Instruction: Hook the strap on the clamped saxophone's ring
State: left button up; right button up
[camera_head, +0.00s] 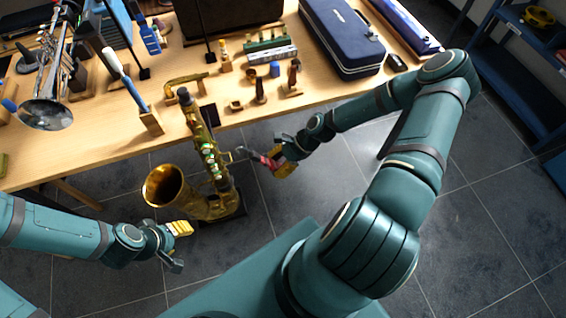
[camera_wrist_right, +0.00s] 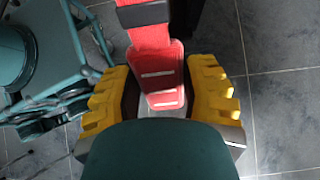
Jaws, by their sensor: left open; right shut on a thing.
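The brass saxophone (camera_head: 207,150) stands upright at the table's front edge, its bell (camera_head: 164,186) opening to the left. A dark support (camera_head: 209,114) shows behind its upper body. Its ring is too small to make out. My right gripper (camera_head: 276,164) is to the right of the saxophone, shut on the red strap (camera_head: 265,160). In the right wrist view the strap (camera_wrist_right: 160,72) sits between the yellow finger pads. A dark hook end points toward the saxophone's body; I cannot tell whether it touches. My left gripper (camera_head: 179,246) is open and empty, below the bell.
The wooden table (camera_head: 105,150) holds a trumpet (camera_head: 48,100), a blue case (camera_head: 342,38), a blue-handled brush (camera_head: 125,80) and several small mouthpieces and blocks. A blue shelf (camera_head: 520,75) stands at the right. Tiled floor lies open between my arms and the shelf.

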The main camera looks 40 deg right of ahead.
jog(key=shift+w+a+b, duration=0.15)
jog(key=shift+w+a, duration=0.05)
jog(key=shift+a, duration=0.6)
jog(key=shift+w+a+b, duration=0.15)
jog(key=shift+w+a, duration=0.05)
jog(key=shift+a, duration=0.55)
jog(key=shift+w+a+f, duration=0.1)
jog(key=shift+a+f, duration=0.1)
jog(key=shift+d+f+b, duration=0.1)
jog(key=shift+f+b, duration=0.55)
jog(key=shift+f, duration=0.25)
jog(key=o, duration=1.1)
jog(key=v, duration=1.2)
